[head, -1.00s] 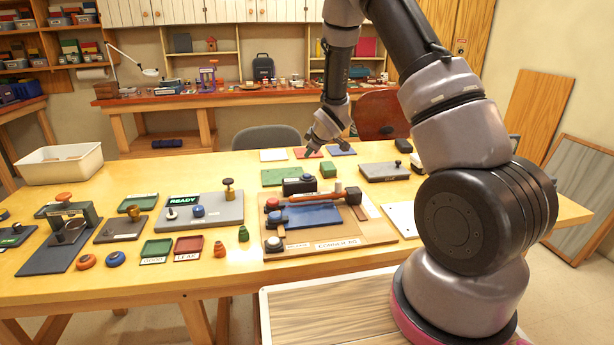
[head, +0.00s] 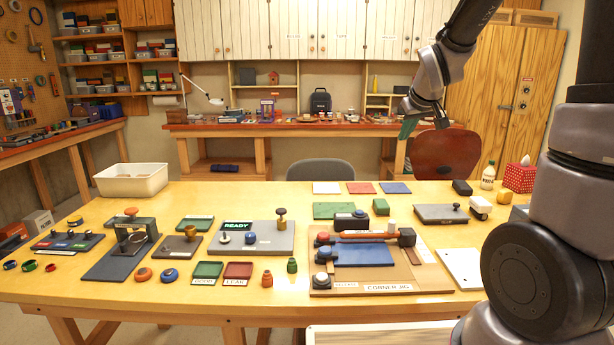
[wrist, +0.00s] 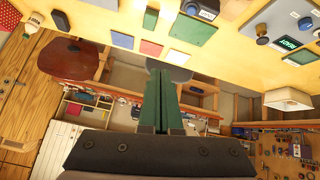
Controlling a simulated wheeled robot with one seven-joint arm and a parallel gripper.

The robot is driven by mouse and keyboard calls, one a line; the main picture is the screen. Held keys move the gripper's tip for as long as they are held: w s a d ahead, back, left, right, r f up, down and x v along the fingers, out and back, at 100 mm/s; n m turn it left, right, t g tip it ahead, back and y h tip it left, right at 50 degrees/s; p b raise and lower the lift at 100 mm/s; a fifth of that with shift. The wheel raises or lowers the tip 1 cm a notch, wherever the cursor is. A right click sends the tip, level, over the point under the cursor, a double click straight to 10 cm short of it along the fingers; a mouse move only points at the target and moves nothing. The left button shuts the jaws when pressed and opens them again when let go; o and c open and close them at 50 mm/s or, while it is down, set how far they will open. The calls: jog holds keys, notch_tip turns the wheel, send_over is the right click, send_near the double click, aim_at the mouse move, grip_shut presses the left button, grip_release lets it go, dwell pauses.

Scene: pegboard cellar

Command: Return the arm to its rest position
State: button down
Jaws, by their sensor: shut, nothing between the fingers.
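My gripper (head: 406,128) is raised in the air above the far right part of the table, in front of the back bench. In the wrist view its two green fingers (wrist: 161,100) lie together, shut, with nothing between them. My arm comes down from the upper right of the head view, and the gripper is apart from everything on the table (head: 440,222).
The table holds a corner jig (head: 405,278), a grey READY plate (head: 283,240), small trays and a white bin (head: 131,180). A grey chair (head: 320,170) and a red chair (head: 444,155) stand behind it. The air around the gripper looks clear.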

jog(key=s+a+r+m+y, duration=0.1)
jog(key=s+r+m, duration=0.2)
jog(key=s, duration=1)
jog(key=s+a+r+m+g, duration=0.1)
jog(key=s+r+m, duration=0.2)
jog(key=s, duration=0.9)
notch_tip(320, 180, up, 3)
jog(key=shift+s+f+m+y, duration=0.1)
jog(key=shift+s+m+y, duration=0.25)
jog(key=shift+m+y, duration=0.05)
